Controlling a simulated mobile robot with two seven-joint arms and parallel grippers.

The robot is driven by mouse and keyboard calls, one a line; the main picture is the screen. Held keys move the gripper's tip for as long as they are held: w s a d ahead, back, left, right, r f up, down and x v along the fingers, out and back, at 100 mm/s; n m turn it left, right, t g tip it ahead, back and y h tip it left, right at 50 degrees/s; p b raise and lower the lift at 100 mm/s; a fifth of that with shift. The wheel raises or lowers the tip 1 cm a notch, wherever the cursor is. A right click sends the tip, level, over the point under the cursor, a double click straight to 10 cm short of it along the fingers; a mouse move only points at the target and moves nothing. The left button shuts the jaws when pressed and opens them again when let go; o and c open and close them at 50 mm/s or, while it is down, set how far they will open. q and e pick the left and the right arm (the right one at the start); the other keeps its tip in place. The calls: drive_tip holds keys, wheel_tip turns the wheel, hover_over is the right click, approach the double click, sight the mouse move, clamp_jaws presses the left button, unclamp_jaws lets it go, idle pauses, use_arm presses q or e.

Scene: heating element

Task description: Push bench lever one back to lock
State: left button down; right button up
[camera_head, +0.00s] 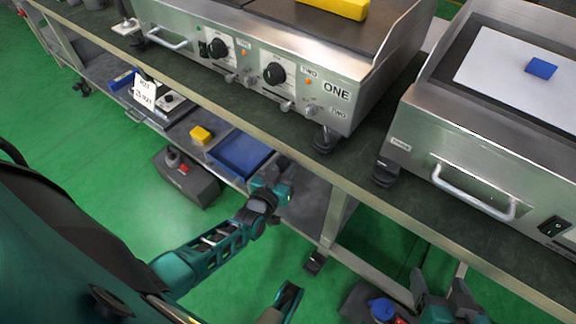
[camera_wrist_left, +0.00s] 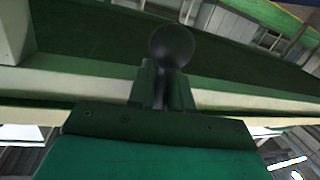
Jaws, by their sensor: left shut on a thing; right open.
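A lever with a round black ball knob (camera_wrist_left: 172,47) shows in the left wrist view. My left gripper (camera_wrist_left: 163,88) is shut on its stem just below the knob. The lever itself cannot be made out there, as the gripper covers that spot. My right gripper (camera_head: 440,290) is open and empty at the bottom right, low in front of the bench.
A second griddle (camera_head: 470,180) with a bar handle stands at the right. The lower shelf holds a blue tray (camera_head: 240,155) and a yellow block (camera_head: 201,134). A dark box with a red button (camera_head: 186,180) lies on the green floor. The floor at the left is clear.

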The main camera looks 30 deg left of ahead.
idle(0.5)
use_arm(q)
drive_tip(key=c, duration=1.4)
unclamp_jaws()
use_arm(e)
drive_tip(key=shift+d, duration=0.1)
use_arm(q)
drive_tip(key=shift+s, duration=0.1)
use_arm(e)
drive_tip(key=shift+s, duration=0.1)
